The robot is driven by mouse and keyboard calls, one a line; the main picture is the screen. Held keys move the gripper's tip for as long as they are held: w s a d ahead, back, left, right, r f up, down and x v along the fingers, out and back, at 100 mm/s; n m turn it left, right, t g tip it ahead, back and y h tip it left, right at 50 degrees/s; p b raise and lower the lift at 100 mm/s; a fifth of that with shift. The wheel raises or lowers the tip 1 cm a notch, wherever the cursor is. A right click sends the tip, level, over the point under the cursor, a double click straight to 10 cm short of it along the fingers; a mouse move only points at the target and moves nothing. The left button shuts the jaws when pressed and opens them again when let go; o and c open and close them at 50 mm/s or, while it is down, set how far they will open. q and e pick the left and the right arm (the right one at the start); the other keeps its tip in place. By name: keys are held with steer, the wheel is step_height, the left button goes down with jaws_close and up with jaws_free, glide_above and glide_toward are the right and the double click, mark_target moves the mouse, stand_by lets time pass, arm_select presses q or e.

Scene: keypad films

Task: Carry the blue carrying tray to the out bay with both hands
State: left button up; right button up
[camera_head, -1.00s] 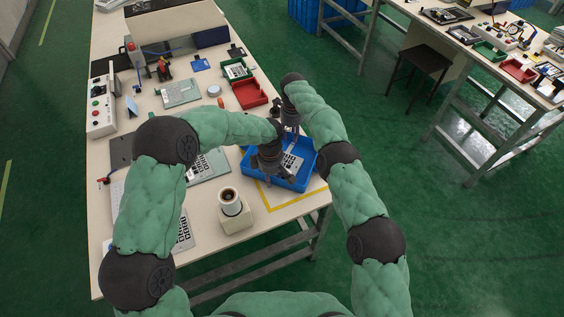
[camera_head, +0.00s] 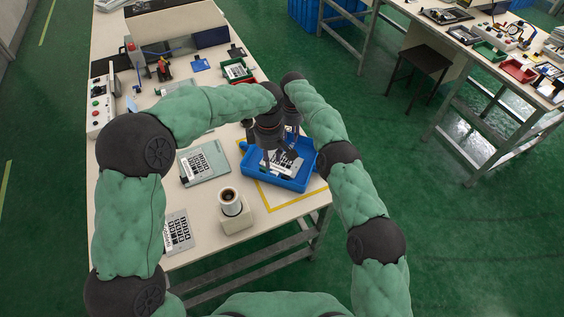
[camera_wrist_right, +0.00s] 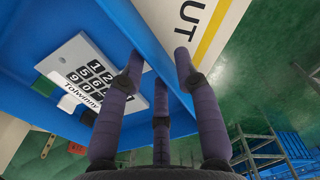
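The blue carrying tray (camera_head: 280,183) is at the table's near right corner. It appears within the yellow outline of the out bay (camera_head: 295,200); I cannot tell whether it touches the table. A keypad sheet labelled "Tolwinny" (camera_wrist_right: 95,75) lies in it. My left gripper (camera_head: 277,158) is over the tray, fingers spread; their contact with its wall is unclear. My right gripper (camera_head: 295,132) is at the tray's far right side, mostly hidden. In the right wrist view its fingers (camera_wrist_right: 158,62) are apart, around the tray's wall, with no clear grip visible.
A white block with a cup-like top (camera_head: 231,208) stands just left of the bay. A grey-green plate with a keypad sheet (camera_head: 203,163) lies left of the tray. Another keypad sheet (camera_head: 179,232) is near the front edge. The table's right edge is close to the tray.

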step_height(320, 180, up, 12)
steer(key=shift+f, duration=0.2)
stand_by(0.7)
